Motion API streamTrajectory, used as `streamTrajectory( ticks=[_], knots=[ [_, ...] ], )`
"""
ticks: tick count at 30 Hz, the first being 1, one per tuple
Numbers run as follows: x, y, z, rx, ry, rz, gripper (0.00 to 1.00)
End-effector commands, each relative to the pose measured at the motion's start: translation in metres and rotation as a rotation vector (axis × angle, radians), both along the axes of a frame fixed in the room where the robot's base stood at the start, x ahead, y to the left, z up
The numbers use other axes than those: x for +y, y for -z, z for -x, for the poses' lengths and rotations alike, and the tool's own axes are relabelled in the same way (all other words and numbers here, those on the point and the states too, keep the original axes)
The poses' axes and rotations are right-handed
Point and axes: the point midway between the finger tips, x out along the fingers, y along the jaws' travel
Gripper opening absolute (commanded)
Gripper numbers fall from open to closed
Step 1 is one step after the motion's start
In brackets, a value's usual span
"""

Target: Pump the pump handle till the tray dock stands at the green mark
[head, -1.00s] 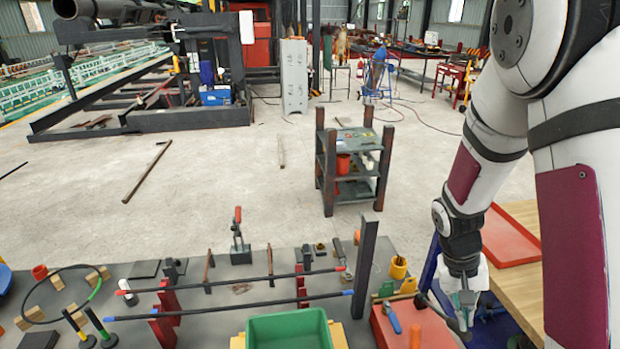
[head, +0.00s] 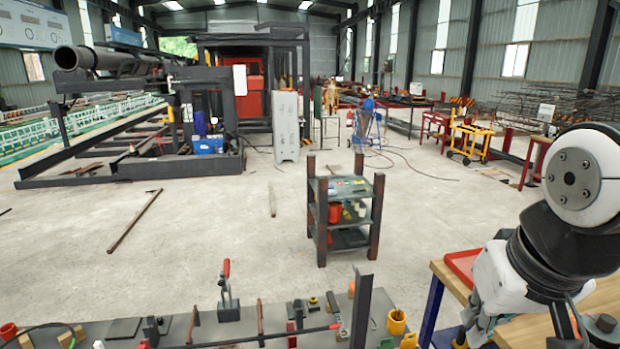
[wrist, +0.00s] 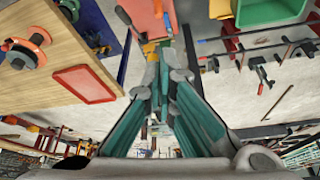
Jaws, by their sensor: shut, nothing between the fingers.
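My gripper (wrist: 164,70) shows in the wrist view with its teal fingers drawn together and nothing between them. In the head view only my wrist shows at the lower right, and the fingertips are not clear there. I cannot make out the pump handle, the tray dock or the green mark in either view. An orange-and-red round part (wrist: 28,52) stands on the wooden table (wrist: 58,75) at the left of the wrist view; what it is cannot be told.
A red tray (head: 463,264) lies on the wooden table (head: 440,272), and shows in the wrist view (wrist: 86,90). The grey workbench (head: 270,320) carries a red-handled clamp (head: 226,285) and a dark upright (head: 361,310). A shelf cart (head: 318,210) stands on open floor. A green bin (wrist: 270,12) shows at the wrist view's top.

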Motion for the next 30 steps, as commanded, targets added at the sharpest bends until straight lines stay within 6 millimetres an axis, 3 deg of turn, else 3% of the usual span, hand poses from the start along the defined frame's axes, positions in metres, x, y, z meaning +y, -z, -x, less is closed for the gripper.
streamTrajectory(
  ticks=[3,9,30],
  knots=[
    [0.008,-0.013,0.019,-0.064,-0.036,0.002,0.0],
    [0.015,-0.022,0.035,-0.112,-0.068,0.006,0.0],
    [0.016,-0.023,0.037,-0.116,-0.073,0.006,0.0]
  ],
)
